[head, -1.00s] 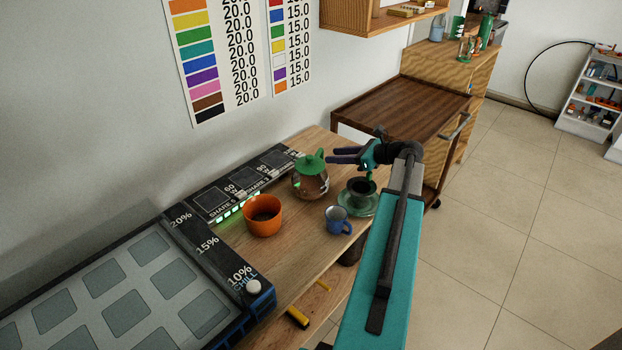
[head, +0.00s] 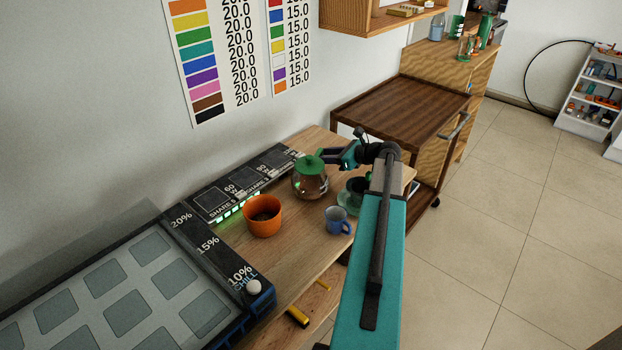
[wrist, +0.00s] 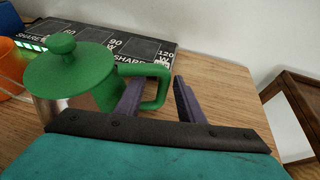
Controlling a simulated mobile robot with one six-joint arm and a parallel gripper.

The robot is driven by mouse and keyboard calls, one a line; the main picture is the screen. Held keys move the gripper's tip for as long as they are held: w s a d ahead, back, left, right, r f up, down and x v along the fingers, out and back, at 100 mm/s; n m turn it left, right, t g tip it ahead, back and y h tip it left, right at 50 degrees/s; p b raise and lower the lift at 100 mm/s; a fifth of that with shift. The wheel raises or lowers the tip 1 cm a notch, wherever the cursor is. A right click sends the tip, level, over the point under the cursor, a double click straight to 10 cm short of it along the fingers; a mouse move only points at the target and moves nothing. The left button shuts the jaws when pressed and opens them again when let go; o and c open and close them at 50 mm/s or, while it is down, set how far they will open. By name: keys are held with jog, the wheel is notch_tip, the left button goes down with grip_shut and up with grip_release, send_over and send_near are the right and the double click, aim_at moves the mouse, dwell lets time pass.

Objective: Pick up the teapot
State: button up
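The teapot (head: 310,180) has a clear body with brown showing and a green lid. It stands upright on the wooden table. In the wrist view its green lid (wrist: 70,72) fills the left, and its green handle (wrist: 161,90) points toward the right. My gripper (wrist: 159,82) is open, with the handle's outer bar in view between its two dark purple fingers. The left finger overlaps the handle's opening. I cannot tell whether either finger touches the handle. In the head view my gripper (head: 324,156) is at the teapot's right side, and the handle is hidden.
An orange pot (head: 262,223) is at the teapot's front left. A blue mug (head: 337,221) stands in front. A dark cup (head: 356,189) on a green saucer (head: 347,200) is partly hidden by my arm. A black panel (head: 238,190) lies behind, and a brown cart (head: 400,108) stands beyond.

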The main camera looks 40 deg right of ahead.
jog(key=shift+d+p+x, duration=0.1)
jog(key=shift+p+x, duration=0.15)
jog(key=shift+x, duration=0.9)
jog(key=shift+d+p+x, duration=0.15)
jog(key=shift+p+x, duration=0.05)
jog(key=shift+x, duration=1)
grip_shut()
jog(key=shift+r, duration=0.1)
